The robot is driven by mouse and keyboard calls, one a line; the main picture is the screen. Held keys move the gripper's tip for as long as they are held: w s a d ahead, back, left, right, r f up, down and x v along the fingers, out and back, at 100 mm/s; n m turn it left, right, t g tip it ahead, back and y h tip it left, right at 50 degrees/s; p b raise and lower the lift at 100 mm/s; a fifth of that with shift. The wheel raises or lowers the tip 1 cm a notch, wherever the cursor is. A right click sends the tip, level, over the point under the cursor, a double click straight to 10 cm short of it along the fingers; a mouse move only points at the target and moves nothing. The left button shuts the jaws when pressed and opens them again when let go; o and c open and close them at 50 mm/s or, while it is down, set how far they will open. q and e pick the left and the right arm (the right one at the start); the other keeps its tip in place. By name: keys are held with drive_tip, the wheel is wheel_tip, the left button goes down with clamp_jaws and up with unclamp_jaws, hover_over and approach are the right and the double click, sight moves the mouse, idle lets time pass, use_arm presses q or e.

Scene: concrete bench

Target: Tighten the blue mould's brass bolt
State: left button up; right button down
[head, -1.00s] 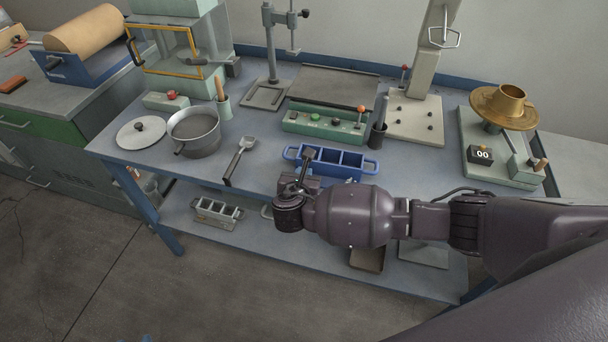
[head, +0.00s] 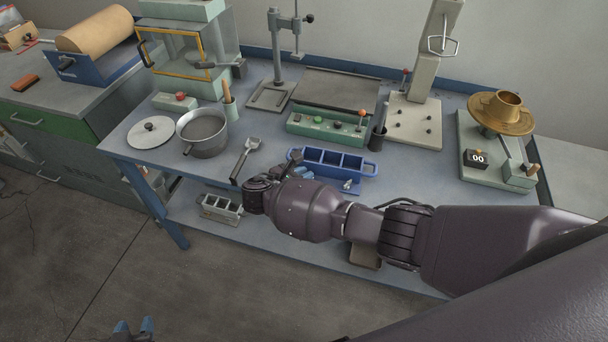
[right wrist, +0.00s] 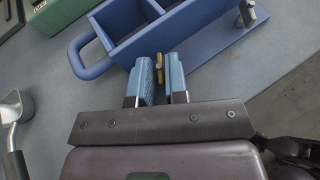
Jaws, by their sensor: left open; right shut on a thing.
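The blue mould (head: 345,163) lies on the bench, a long open box with several compartments and a loop handle at each end. It also fills the top of the right wrist view (right wrist: 170,32). The brass bolt (right wrist: 160,62) stands by the mould's near long wall, toward its handle end. My right gripper (right wrist: 160,80) has its blue fingers on either side of the bolt and is shut on it. In the head view my right wrist hides the bolt. My left gripper (head: 133,328) is open and empty, low over the floor at the bottom left.
A green control box (head: 328,128) sits behind the mould. A scoop (head: 245,158) and a grey pot (head: 202,134) lie to the left. A grey mould (head: 221,208) is on the lower shelf. A silver fastener (right wrist: 246,12) is on the mould's near side.

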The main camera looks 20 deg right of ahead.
idle(0.3)
drive_tip(key=c, duration=1.3)
unclamp_jaws()
drive_tip(key=shift+g, duration=0.3)
drive_tip(key=p+v, duration=0.1)
drive_tip(key=v, duration=0.9)
drive_tip(key=shift+s+a, duration=0.2)
drive_tip(key=shift+a, duration=0.15)
